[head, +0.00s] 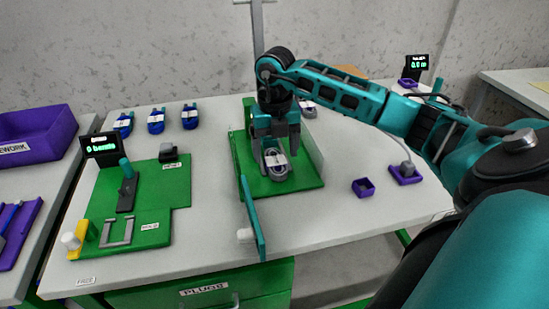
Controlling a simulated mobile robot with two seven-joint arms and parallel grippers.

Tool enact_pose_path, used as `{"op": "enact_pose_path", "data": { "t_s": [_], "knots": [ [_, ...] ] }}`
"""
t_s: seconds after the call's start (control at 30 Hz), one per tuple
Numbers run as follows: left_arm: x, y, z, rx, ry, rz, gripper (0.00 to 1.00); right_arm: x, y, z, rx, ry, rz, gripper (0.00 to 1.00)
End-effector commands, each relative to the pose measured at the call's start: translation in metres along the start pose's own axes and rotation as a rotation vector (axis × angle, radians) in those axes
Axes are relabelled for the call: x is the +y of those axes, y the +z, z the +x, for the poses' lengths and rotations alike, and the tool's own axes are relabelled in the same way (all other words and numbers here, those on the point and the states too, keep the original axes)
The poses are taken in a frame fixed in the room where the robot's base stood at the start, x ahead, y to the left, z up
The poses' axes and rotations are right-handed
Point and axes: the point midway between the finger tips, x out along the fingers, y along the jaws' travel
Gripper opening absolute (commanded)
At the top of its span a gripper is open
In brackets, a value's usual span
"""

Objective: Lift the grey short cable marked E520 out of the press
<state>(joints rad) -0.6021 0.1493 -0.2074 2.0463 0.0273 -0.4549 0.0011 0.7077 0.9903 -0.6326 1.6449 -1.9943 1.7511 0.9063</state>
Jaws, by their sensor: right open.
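A coiled grey cable (277,167) with a white label lies on the green floor of the press (306,182); its marking is too small to read. My left gripper is not in view.
Another grey coil (308,109) lies behind the press, partly hidden by my arm. Several blue cables (156,121) lie at the back left. A green test fixture (147,200) stands left.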

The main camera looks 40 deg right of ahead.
Motion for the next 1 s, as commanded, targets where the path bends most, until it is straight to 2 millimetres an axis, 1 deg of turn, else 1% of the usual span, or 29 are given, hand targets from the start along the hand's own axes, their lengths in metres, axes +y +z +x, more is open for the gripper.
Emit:
{"op": "enact_pose_path", "data": {
  "t_s": [0.03, 0.1, 0.33, 0.6, 0.9, 0.97, 1.0],
  "knots": [
    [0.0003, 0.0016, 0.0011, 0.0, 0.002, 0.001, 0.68, 0.0001, -0.0006, 0.0098, 0.003, -0.001, 0.0, 0.79],
    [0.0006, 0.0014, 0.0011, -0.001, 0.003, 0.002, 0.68, -0.0001, -0.0002, 0.0157, 0.001, -0.001, 0.0, 0.79],
    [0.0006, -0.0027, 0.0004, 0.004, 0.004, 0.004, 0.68, 0.0001, 0.0001, 0.0166, -0.001, 0.0, -0.001, 0.78],
    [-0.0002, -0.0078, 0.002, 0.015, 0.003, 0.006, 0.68, 0.0001, 0.0, 0.0163, -0.001, 0.0, 0.0, 0.52],
    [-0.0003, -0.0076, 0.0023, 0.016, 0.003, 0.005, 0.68, 0.0, 0.0001, 0.0161, -0.001, 0.0, 0.0, 0.23],
    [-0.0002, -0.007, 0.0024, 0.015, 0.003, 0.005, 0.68, 0.0, 0.0001, 0.0161, -0.001, 0.0, 0.0, 0.17],
    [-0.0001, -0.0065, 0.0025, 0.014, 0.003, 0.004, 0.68, 0.0, 0.0002, 0.0158, -0.001, 0.0, 0.0, 0.17]
  ]
}}
